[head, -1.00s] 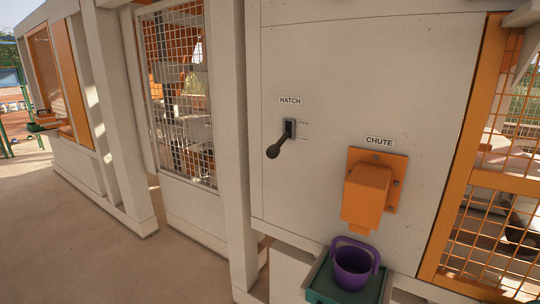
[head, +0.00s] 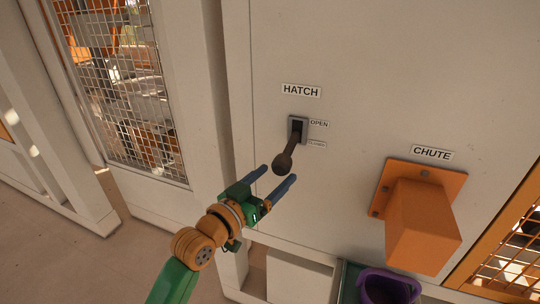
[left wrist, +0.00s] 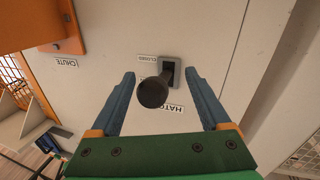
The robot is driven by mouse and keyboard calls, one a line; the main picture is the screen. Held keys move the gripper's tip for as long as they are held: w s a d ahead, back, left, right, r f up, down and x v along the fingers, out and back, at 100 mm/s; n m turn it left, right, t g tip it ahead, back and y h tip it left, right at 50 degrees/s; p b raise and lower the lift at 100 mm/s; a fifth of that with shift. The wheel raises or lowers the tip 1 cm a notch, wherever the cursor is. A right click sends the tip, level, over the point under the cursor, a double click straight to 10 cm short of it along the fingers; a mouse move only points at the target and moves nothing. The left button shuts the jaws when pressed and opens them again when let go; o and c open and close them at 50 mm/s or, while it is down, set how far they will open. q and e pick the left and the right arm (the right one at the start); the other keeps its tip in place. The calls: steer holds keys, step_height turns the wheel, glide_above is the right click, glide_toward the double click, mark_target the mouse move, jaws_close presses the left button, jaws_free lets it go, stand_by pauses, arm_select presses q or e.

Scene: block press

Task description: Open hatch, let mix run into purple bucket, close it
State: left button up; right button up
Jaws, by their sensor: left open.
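The hatch lever (head: 287,158) is a dark handle with a round knob, set in a grey slotted plate on the pale wall. It hangs downward, toward the lower "CLOSED" label. My left gripper (head: 276,179) is open just below and left of the knob. In the left wrist view the lever knob (left wrist: 152,92) shows between the two open fingers (left wrist: 158,95); I cannot tell that either touches it. The orange chute (head: 422,222) is on the wall at right. The purple bucket (head: 388,287) stands below it, partly cut off by the frame. No mix is visible. My right gripper is not in view.
The bucket is on a green-topped stand (head: 348,283). A "HATCH" sign (head: 301,90) is above the lever and a "CHUTE" sign (head: 432,153) above the chute. A wire-mesh panel (head: 120,85) is at left.

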mark_target(285, 172)
arm_select(q)
steer(key=d, duration=0.1)
steer(key=w+d, duration=0.1)
steer(key=shift+w+d+r, duration=0.2)
steer(key=shift+w+d, duration=0.1)
steer(key=shift+d, duration=0.1)
steer(key=shift+w+d+f+p, duration=0.15)
steer(key=shift+w+d+p, duration=0.05)
steer(key=shift+w, duration=0.4)
steer(key=shift+w+d+f+p, duration=0.1)
steer(key=shift+w+d+p, duration=0.1)
steer(key=shift+w, duration=0.35)
steer(key=shift+w+f, duration=0.1)
steer(key=shift+w, duration=0.35)
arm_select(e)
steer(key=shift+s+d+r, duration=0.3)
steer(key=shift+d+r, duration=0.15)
arm_select(q)
steer(key=shift+s+d, duration=0.1)
steer(key=shift+s, duration=0.05)
steer(key=shift+c, duration=0.8)
jaws_close()
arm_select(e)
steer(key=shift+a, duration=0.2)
